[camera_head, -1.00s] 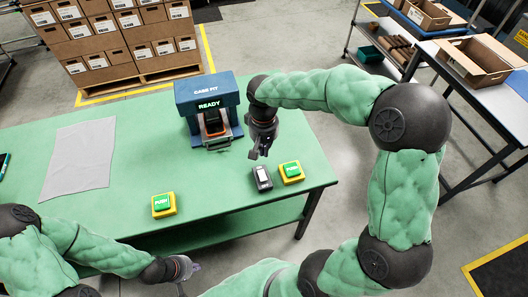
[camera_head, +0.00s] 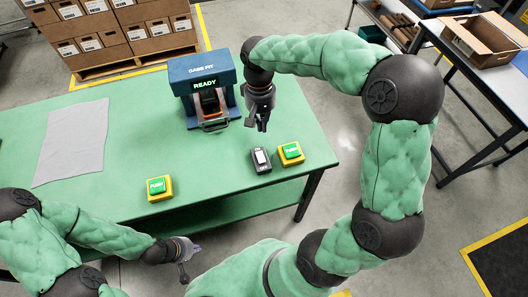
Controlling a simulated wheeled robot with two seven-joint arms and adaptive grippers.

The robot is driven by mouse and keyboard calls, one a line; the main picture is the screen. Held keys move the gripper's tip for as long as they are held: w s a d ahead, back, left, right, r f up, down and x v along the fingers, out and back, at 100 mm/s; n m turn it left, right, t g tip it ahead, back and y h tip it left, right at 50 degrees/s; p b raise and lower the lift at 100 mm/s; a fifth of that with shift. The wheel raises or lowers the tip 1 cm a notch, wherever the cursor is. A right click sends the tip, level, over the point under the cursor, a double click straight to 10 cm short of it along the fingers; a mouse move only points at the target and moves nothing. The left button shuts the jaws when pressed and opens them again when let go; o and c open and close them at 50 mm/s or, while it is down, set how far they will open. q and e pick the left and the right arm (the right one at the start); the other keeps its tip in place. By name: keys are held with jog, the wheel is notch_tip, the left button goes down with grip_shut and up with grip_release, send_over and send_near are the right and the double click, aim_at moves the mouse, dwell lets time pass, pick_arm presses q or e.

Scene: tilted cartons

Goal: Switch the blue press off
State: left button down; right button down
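The blue press (camera_head: 203,71) stands at the back of the green table; its label reads CASE FIT and its lit display reads READY. A dark piece with an orange-brown part sits in its opening. A small black box with a white rocker (camera_head: 261,159) lies on the table, right of and nearer than the press. A yellow box with a green PUSH button (camera_head: 291,153) is beside it; another PUSH box (camera_head: 159,187) is at the front edge. My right gripper (camera_head: 257,126) hangs above the table right of the press, open and empty. My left gripper (camera_head: 190,265) is open, in front of the table.
A grey cloth (camera_head: 71,142) lies on the table's left part. The green table's (camera_head: 125,140) middle is clear. Stacked cartons (camera_head: 110,30) stand on a pallet behind. A side table with an open carton (camera_head: 484,40) is at the right.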

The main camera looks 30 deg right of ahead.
aim_at(264, 159)
jog(key=f+b, duration=0.1)
jog(key=f, duration=0.3)
jog(key=s+f+b, duration=0.1)
jog(key=f+b, duration=0.1)
jog(key=f, duration=0.3)
jog(key=f+b, duration=0.1)
jog(key=f, duration=0.4)
jog(key=shift+s+a, duration=0.2)
jog(key=shift+s, duration=0.2)
jog(key=shift+b, duration=0.3)
